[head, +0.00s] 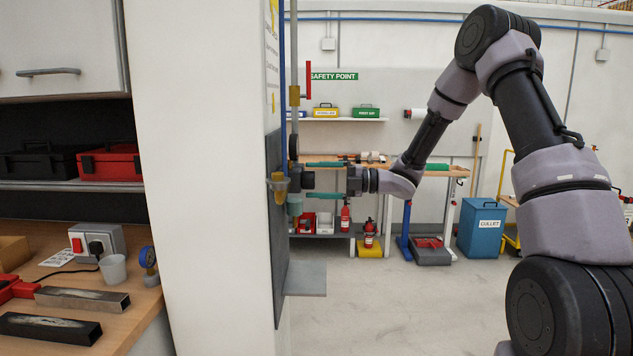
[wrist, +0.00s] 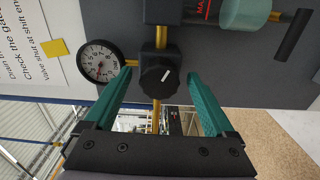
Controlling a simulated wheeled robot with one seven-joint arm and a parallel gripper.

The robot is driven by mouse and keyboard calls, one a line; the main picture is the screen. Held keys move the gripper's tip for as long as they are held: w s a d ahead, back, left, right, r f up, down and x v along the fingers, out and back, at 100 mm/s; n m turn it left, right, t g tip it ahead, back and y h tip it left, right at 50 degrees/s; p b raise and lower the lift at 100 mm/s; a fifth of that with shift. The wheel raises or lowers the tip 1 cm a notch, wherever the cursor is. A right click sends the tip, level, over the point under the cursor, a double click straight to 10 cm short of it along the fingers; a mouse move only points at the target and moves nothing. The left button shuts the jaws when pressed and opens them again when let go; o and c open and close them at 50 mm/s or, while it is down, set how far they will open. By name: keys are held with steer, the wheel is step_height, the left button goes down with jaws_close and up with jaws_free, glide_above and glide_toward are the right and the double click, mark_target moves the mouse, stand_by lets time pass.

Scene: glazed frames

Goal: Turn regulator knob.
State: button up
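The black regulator knob (wrist: 160,83) with a white pointer line shows in the middle of the wrist view. The pointer slants up and to the right. The knob sits on a dark regulator body with brass pipe above and below it. My gripper (wrist: 160,75) is open, with its teal fingers on either side of the knob and a visible gap at each side. In the head view my gripper (head: 307,180) reaches left toward the fittings on the grey panel (head: 274,160), seen nearly edge-on. Whether the fingertips reach the knob's depth is hard to tell.
A round white gauge (wrist: 98,61) is left of the knob. A translucent teal bowl (wrist: 245,12) and a dark bar (wrist: 293,35) are at the upper right. A grey ledge (head: 305,278) juts out below the panel. A workbench (head: 435,171) stands behind; the floor right of the ledge is clear.

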steer(key=d, duration=1)
steer(key=shift+s+d, duration=0.2)
steer(key=shift+d, duration=0.2)
